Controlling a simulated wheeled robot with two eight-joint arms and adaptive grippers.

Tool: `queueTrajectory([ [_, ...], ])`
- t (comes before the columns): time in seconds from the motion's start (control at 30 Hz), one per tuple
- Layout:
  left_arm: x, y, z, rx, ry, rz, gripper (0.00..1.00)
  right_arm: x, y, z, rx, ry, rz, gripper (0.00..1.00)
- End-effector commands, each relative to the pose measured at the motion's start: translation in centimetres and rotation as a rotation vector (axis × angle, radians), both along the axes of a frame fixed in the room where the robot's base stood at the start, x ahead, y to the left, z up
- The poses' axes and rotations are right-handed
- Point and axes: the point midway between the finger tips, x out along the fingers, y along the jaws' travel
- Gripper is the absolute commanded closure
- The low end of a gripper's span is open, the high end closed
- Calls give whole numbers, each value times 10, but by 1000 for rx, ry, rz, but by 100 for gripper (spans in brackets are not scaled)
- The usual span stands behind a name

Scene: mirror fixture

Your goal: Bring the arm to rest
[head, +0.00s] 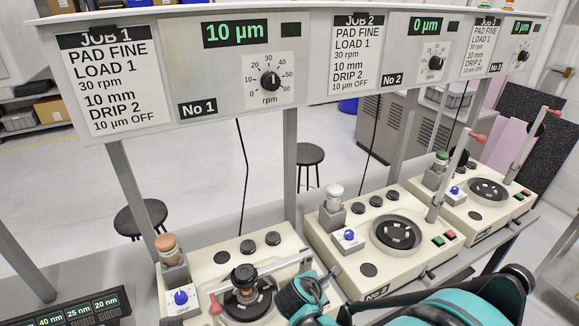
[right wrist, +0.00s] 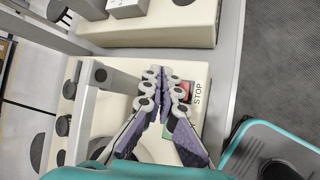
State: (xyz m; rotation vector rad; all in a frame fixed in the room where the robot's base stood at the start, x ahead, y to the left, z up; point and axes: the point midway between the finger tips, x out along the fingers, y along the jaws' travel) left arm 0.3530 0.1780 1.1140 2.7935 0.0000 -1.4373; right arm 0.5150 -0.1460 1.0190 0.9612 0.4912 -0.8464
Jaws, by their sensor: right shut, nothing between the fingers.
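My right gripper (head: 298,298) is at the bottom middle of the head view, over the right side of the No 1 polishing machine (head: 212,262). Its arm comes in from the lower right. In the right wrist view the purple-padded fingers (right wrist: 166,75) meet at their tips with nothing between them. My left gripper is not in view.
The No 1 machine's swing arm (head: 275,268) lies across its plate. Machines No 2 (head: 325,240) and No 3 (head: 470,215) stand to the right with their arms raised. A display panel (head: 190,95) on posts hangs above. Two stools (head: 310,153) are behind.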

Motion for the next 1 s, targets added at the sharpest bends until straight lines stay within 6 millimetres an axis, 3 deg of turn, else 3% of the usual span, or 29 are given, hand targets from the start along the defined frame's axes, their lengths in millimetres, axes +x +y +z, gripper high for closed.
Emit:
queueTrajectory([
  [0.13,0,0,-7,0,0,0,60,-9,-8,4,97,-26,-80,100],
  [0.27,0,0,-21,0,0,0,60,-32,-20,12,315,-84,-260,100],
  [0.5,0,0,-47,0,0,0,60,-92,-35,23,805,-210,-712,100],
  [0.7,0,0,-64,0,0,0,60,-137,-36,24,1155,-294,-1071,100],
  [0.83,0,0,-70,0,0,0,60,-155,-34,23,1298,-325,-1224,100],
  [1.0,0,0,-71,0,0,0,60,-162,-32,24,1369,-339,-1303,100],
])
